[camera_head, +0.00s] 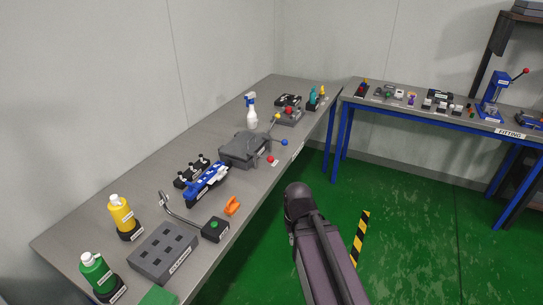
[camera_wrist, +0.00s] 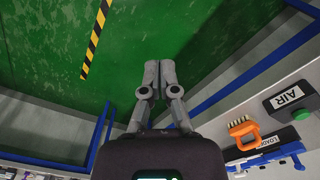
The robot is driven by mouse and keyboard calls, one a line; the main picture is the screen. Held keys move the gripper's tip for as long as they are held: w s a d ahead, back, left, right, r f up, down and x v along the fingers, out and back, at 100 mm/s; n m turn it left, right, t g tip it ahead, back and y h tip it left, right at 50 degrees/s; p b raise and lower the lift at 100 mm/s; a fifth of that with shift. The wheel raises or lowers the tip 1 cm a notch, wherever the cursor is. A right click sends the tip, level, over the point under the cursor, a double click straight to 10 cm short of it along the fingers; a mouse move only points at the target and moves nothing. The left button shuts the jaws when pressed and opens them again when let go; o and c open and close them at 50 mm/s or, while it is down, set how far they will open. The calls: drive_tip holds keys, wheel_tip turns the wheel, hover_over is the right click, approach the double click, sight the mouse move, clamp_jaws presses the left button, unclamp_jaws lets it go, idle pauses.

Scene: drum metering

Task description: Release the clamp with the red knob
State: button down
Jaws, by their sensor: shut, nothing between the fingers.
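In the head view a grey block-like fixture (camera_head: 240,149) sits on the left bench. A red ball knob (camera_head: 270,159) shows at its near right side, a blue knob (camera_head: 284,142) at its right and a yellow knob (camera_head: 277,116) behind it. The clamp parts under the knobs are too small to make out. Another red knob (camera_head: 289,111) is farther back, on a smaller grey device. My gripper (camera_wrist: 159,66) is shut and empty over the green floor in the wrist view. It is away from the knobs, and its fingers cannot be made out in the head view.
Nearer on the bench (camera_head: 68,235) are an orange brush (camera_head: 232,205), a green-button box (camera_head: 215,229), a blue device (camera_head: 206,181), a slotted grey block (camera_head: 163,253), and yellow (camera_head: 120,214) and green (camera_head: 96,270) bottles. A second bench (camera_head: 420,115) stands right.

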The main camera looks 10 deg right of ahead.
drive_tip(key=shift+w, duration=0.1)
drive_tip(key=w+f+m+t+y+b, duration=0.15)
drive_tip(key=w+y+b, duration=0.25)
drive_tip(key=w, duration=0.8)
drive_tip(key=w+f+n+y+b, duration=0.15)
drive_tip(key=w+y+b, duration=0.35)
drive_tip(key=w, duration=0.7)
drive_tip(key=w+d+r+m+t+y+b, duration=0.1)
drive_tip(key=w+d+r+t+y+b, duration=0.1)
drive_tip(key=w+d, duration=0.4)
drive_tip(key=w+d+r+m+t+y+b, duration=0.1)
drive_tip(key=w+d+r+t+y+b, duration=0.2)
drive_tip(key=w, duration=1)
drive_tip(key=d+y+b, duration=0.1)
drive_tip(key=d+y, duration=0.1)
drive_tip(key=d, duration=0.1)
drive_tip(key=shift+w+b, duration=0.35)
drive_tip(key=shift+b, duration=0.05)
